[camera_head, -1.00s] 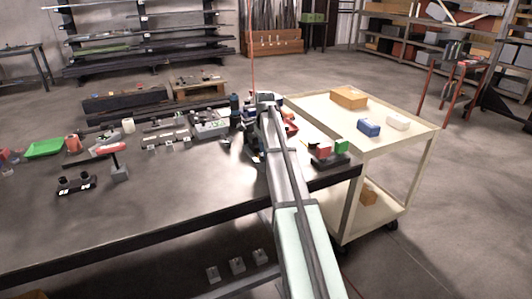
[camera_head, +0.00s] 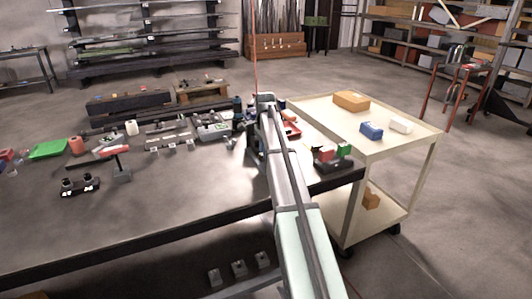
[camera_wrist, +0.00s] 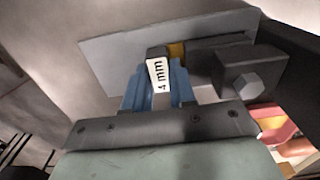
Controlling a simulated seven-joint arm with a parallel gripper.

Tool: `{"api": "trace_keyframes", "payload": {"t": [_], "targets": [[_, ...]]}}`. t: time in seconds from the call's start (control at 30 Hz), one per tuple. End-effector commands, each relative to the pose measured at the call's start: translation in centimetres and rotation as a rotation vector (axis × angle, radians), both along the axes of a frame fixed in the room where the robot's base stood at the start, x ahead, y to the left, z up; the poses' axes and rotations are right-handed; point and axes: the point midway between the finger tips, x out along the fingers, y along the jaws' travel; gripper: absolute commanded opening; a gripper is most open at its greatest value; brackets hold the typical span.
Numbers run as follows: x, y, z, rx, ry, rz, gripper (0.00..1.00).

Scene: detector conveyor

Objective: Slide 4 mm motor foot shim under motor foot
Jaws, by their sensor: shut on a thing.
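In the wrist view my gripper (camera_wrist: 158,92) has blue fingers, shut on a small shim block with a white label reading "4 mm" (camera_wrist: 158,75). The dark tab of the shim sits between the fingertips. Just beyond it lies a flat grey plate (camera_wrist: 105,55). A dark block with a hex bolt head (camera_wrist: 243,84) stands close to the right of the fingers; it looks like the motor foot. I cannot tell whether the shim is under it. In the head view my arm hides the gripper and the shim; a grey motor-like unit (camera_head: 213,131) stands left of the arm.
The dark workbench (camera_head: 170,210) has clear room at its front. A red-and-green item on a dark base (camera_head: 332,158) sits at the bench's right end. A red tray (camera_head: 292,130) lies behind my arm.

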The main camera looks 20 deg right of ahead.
Motion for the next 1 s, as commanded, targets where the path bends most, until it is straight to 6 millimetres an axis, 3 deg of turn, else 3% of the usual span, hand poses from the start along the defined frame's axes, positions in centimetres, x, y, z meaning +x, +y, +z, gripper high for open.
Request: {"api": "trace_keyframes", "payload": {"t": [0.37,0.4,0.7,1.0], "targets": [[1.0,0.0,0.0,0.000,-0.001,0.000,0.00],[1.0,0.0,0.0,0.000,-0.001,0.000,0.27],[1.2,0.0,0.1,0.000,-0.006,0.001,0.55],[1.4,0.0,0.1,0.001,-0.007,0.001,0.55]]}}
